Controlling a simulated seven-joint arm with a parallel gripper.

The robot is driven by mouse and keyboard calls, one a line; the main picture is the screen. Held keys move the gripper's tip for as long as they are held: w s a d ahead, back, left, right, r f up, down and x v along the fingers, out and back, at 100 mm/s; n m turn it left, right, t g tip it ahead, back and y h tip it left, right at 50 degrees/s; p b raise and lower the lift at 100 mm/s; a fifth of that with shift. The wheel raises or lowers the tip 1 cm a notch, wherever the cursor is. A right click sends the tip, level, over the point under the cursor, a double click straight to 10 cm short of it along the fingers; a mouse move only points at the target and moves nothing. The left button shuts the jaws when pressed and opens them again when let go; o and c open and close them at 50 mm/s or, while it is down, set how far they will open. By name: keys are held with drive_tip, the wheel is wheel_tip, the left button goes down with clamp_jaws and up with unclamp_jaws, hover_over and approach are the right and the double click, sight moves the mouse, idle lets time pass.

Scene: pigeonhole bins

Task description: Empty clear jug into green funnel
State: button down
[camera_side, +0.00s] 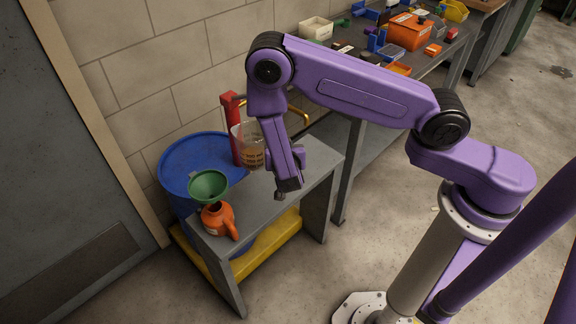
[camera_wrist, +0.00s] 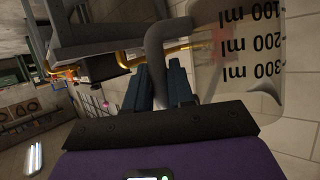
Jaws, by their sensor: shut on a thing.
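The clear jug (camera_side: 251,148) holds brown liquid in the side view and appears roughly upright above the grey bench. In the wrist view the jug (camera_wrist: 245,50) fills the upper right, with printed volume marks, and its grey handle runs to my jaws. My gripper (camera_wrist: 172,82) is shut on the jug's handle; in the side view my forearm and wrist partly hide the jug and its handle. The green funnel (camera_side: 208,186) stands in the mouth of an orange container (camera_side: 219,217) on the bench's left end, to the lower left of the jug and apart from it.
The small grey bench (camera_side: 262,200) stands before a blue drum (camera_side: 180,160) on a yellow base (camera_side: 275,236). A red post (camera_side: 231,125) with a brass pipe rises behind the jug. A longer workbench with several bins (camera_side: 408,32) runs to the upper right.

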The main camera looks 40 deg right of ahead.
drive_tip(key=shift+s+a+r+n+t+y, duration=0.9)
drive_tip(key=shift+r+n+y, duration=1.4)
drive_tip(key=shift+r+n, duration=1.9)
drive_tip(key=w+a+r+n+h, duration=0.2)
drive_tip(key=a+n+h, duration=0.1)
drive_tip(key=a+n, duration=0.1)
drive_tip(key=w+a+r+n+g+h, duration=0.1)
drive_tip(key=w+a+r+n+h, duration=0.1)
drive_tip(key=a, duration=0.5)
drive_tip(key=shift+w+a+n+h, duration=0.2)
drive_tip(key=shift+w+n+h, duration=0.2)
drive_tip(key=shift+n+h, duration=0.55)
